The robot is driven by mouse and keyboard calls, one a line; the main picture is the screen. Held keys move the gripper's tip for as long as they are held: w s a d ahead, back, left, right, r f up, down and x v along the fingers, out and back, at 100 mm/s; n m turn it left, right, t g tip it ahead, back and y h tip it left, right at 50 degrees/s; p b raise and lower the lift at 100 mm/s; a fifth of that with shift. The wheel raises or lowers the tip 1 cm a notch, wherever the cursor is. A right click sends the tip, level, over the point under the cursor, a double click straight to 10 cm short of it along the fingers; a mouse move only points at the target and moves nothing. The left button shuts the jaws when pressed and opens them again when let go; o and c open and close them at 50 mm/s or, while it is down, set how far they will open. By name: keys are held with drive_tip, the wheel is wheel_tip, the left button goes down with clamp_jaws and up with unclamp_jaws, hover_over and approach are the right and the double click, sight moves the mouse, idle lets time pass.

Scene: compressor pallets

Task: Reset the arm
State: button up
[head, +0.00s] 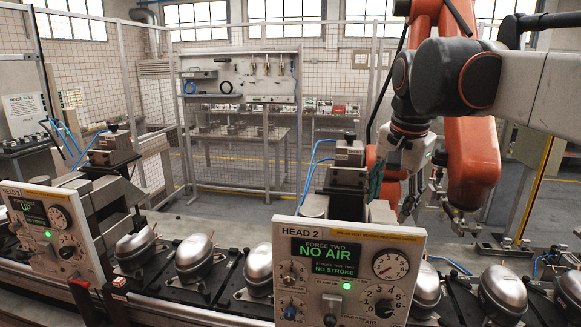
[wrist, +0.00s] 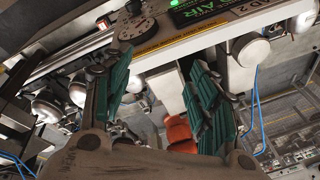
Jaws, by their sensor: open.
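My gripper (head: 392,188) hangs from my arm at the right of the head view, behind the HEAD 2 panel (head: 345,275). In the wrist view, its two green-padded fingers (wrist: 162,95) stand wide apart. No object shows between the pads, so it is open and empty. The panel partly hides what lies below the gripper in the head view. The panel's dial and green display (wrist: 200,8) show upside down at the top of the wrist view. Whether the fingers touch the station beside them cannot be told.
Silver compressors (head: 195,257) sit on black pallets along the line. A grey press block (head: 347,165) stands just left of my gripper. Orange machinery (head: 470,160) stands close behind at the right. A second panel (head: 52,230) is at the left. Mesh fencing closes the back.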

drive_tip(key=s+f+n+t+b, duration=0.2)
drive_tip(key=s+f+n+b, duration=0.2)
drive_tip(key=f, duration=1.3)
drive_tip(key=s+f+n+t+b, duration=0.2)
drive_tip(key=s+f+n+b, duration=0.3)
drive_tip(key=s+f+b, duration=0.6)
drive_tip(key=s+f, duration=0.3)
drive_tip(key=f, duration=0.4)
drive_tip(key=shift+s+f, duration=0.3)
drive_tip(key=shift+s, duration=0.1)
drive_tip(key=shift+d, duration=0.1)
